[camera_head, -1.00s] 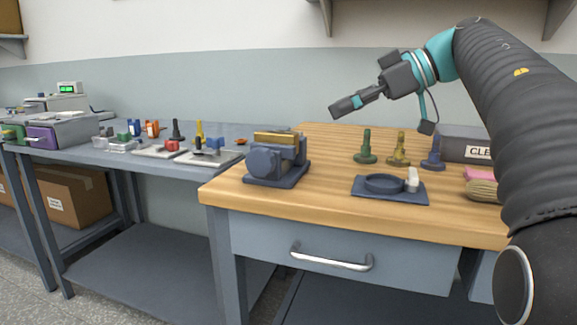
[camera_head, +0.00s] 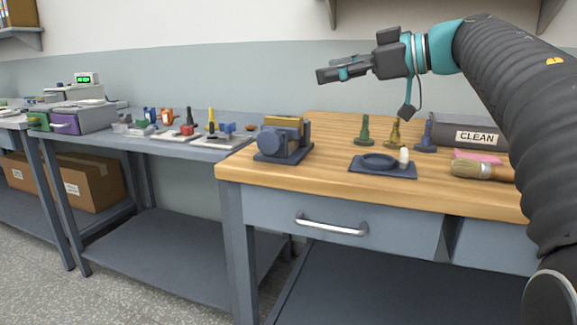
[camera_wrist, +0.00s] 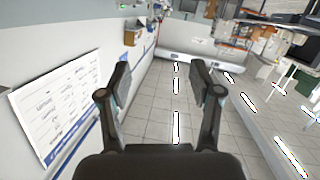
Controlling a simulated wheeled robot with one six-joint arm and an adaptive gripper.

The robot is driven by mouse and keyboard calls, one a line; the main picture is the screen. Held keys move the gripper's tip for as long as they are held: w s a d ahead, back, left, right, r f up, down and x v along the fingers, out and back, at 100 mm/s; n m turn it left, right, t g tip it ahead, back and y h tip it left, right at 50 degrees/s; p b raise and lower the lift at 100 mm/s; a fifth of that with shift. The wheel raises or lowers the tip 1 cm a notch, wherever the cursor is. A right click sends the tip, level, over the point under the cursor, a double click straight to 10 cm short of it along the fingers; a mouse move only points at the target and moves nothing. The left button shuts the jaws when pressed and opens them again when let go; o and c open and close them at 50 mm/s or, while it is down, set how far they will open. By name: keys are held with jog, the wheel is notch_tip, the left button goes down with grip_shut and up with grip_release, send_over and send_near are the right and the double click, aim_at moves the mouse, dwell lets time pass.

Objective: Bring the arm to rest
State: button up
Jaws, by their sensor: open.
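My gripper (camera_head: 325,73) is in the air above the wooden bench (camera_head: 300,185), near the wall, with its fingers pointing left. It holds nothing. In the wrist view my gripper (camera_wrist: 160,82) shows two fingers spread apart, with only the far floor and wall between them. My arm comes in from the right side of the head view and reaches left, clear of the things on the bench.
Below are a blue-grey vise (camera_head: 283,140), a dark tray (camera_head: 383,164), green (camera_head: 364,131), olive (camera_head: 396,134) and blue (camera_head: 425,136) spindles, a brush (camera_head: 482,171) and a CLEAN box (camera_head: 470,130). A grey table (camera_head: 200,150) with several small parts stands left. A shelf (camera_head: 360,14) is above.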

notch_tip(320, 180, up, 6)
jog(key=m+t, duration=0.2)
jog(key=t, duration=0.5)
jog(key=d+f+m+t+h, duration=0.1)
jog(key=d+m+t+h, duration=0.5)
jog(key=s+d+f+m+g+h, duration=0.25)
jog(key=f+m+h, duration=0.2)
jog(key=f, duration=0.25)
jog(key=s+d+f+m+g+h, duration=0.1)
jog(key=s+d+f+m+h, duration=0.2)
jog(key=f+h, duration=0.4)
jog(key=s+a+f+g+y, duration=0.1)
jog(key=s+f+g, duration=0.2)
jog(key=s+f, duration=0.3)
jog(key=s+a+f+g+y, duration=0.1)
jog(key=s+f+g, duration=0.3)
jog(key=f, duration=1.1)
jog(key=s+a+f+g+y, duration=0.1)
jog(key=s+f+g, duration=0.3)
jog(key=s+f, duration=0.6)
jog(key=shift+a+f+n+y, duration=0.25)
jog(key=shift+a+n+y, duration=0.1)
jog(key=shift+a, duration=0.15)
